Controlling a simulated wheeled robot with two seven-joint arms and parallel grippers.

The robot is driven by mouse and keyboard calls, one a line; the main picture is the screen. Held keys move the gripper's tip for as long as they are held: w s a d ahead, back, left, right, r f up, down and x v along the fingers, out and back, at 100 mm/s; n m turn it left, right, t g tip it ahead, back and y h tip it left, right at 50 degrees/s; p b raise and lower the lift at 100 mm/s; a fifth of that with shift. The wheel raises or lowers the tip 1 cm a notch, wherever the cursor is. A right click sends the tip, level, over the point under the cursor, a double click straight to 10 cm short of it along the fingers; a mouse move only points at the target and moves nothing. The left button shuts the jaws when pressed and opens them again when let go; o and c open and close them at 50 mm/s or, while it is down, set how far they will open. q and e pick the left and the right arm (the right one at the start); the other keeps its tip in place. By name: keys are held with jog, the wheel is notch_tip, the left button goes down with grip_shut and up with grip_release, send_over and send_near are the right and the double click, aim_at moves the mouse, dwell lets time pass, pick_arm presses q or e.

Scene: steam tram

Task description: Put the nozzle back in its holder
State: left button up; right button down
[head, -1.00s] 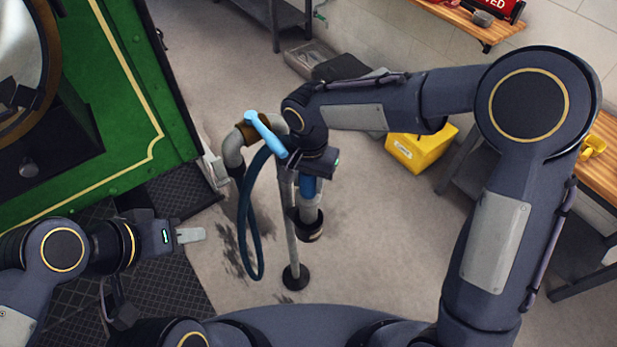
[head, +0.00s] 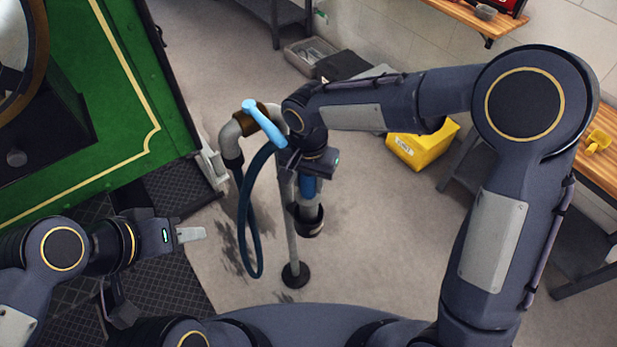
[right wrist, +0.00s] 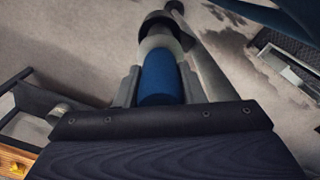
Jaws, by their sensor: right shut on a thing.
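The nozzle has a blue grip (head: 308,187) and a pale grey lower end, pointing down. My right gripper (head: 307,176) is shut on it; in the right wrist view the fingers lie on both sides of the blue grip (right wrist: 160,80). The holder is a black cup (head: 308,228) on the grey standpipe (head: 292,235). The nozzle's lower end overlaps the cup's mouth in the head view; in the right wrist view it lines up with the dark cup (right wrist: 160,22). I cannot tell how deep it sits. My left gripper (head: 192,234) is away at the left, seen edge-on, apparently empty.
A dark blue hose (head: 249,225) loops beside the standpipe, below a light blue lever (head: 263,122). The green tram (head: 95,95) stands at the left. A yellow box (head: 420,147) and a wooden bench (head: 598,170) are at the right.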

jog(key=shift+f+b, duration=1.35)
jog(key=shift+f, duration=0.3)
jog(key=c, duration=0.9)
grip_release()
jog(key=shift+o, duration=0.2)
jog(key=shift+f, duration=0.1)
notch_tip(320, 180, up, 8)
jog(key=shift+d, duration=0.1)
